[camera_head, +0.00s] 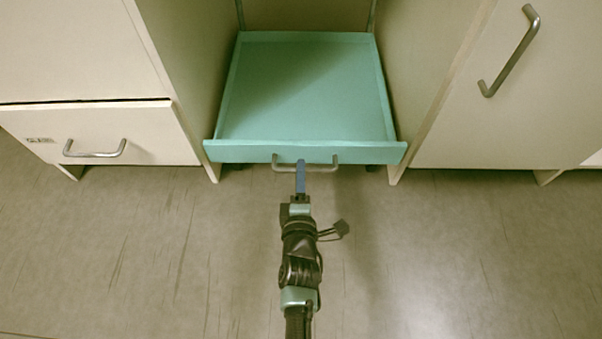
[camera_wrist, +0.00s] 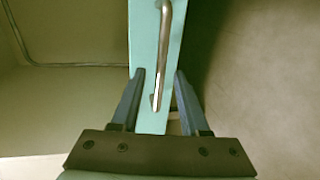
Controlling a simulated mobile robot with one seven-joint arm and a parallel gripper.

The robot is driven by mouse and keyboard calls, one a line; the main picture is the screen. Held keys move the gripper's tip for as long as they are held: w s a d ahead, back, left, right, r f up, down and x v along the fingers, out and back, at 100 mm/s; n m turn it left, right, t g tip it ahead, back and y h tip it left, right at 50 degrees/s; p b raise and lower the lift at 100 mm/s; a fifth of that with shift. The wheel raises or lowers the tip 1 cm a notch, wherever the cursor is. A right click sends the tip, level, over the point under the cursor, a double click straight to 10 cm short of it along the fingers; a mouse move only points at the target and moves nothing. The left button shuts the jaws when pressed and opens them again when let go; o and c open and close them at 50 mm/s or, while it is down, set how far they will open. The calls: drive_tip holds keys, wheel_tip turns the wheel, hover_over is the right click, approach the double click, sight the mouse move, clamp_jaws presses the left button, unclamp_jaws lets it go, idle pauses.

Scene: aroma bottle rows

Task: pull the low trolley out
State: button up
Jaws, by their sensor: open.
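The low trolley (camera_head: 300,95) is a shallow teal tray with a raised rim, standing in the open bay between two cabinets. Its front panel lies about level with the cabinet fronts. A grey metal bar handle (camera_head: 325,168) is on that panel, and the handle also shows in the wrist view (camera_wrist: 166,50). My gripper (camera_head: 300,168) is at the middle of the handle in the head view. In the wrist view my gripper (camera_wrist: 158,80) is open, with one blue-grey finger on each side of the handle and front panel. I cannot tell whether the fingers touch anything.
A cream drawer (camera_head: 150,130) with a bar handle is at the left. A cream cabinet door (camera_head: 470,120) with a long handle is at the right. The grey floor (camera_head: 450,250) in front of the trolley is clear.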

drive_tip(key=shift+x, duration=1.15)
drive_tip(key=shift+c, duration=0.3)
clamp_jaws()
idle(0.4)
